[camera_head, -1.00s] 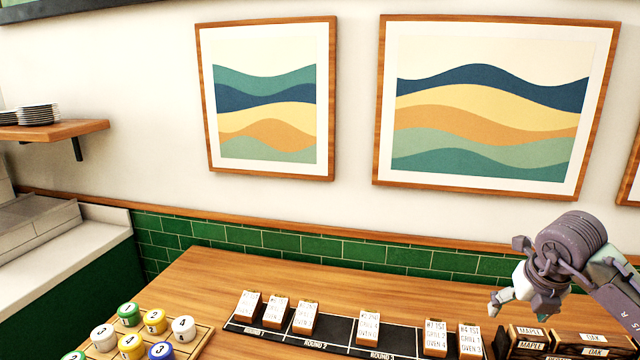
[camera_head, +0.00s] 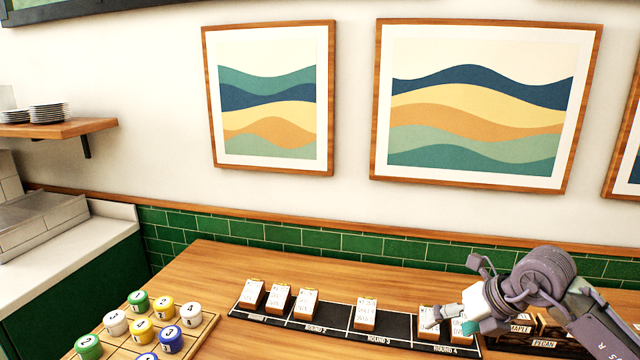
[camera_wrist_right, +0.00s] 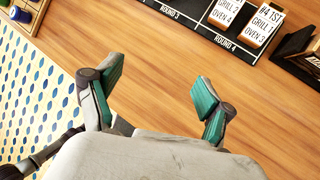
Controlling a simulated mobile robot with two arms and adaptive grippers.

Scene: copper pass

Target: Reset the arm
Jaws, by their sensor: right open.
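My right gripper (camera_wrist_right: 156,97) is open and empty in the right wrist view, its two green-padded fingers spread over bare wood. In the head view the right gripper (camera_head: 452,322) comes in from the right, in front of the right end of the black ticket rail (camera_head: 395,337). It partly hides the cards there. My left gripper is not in view.
A wooden board (camera_head: 211,320) with numbered coloured pots stands at the left of the wooden counter (camera_head: 205,266). Several cards (camera_head: 365,313) stand on the rail. Dark labelled blocks (camera_head: 520,327) stand at the right. A patterned floor (camera_wrist_right: 40,95) shows beyond the counter edge.

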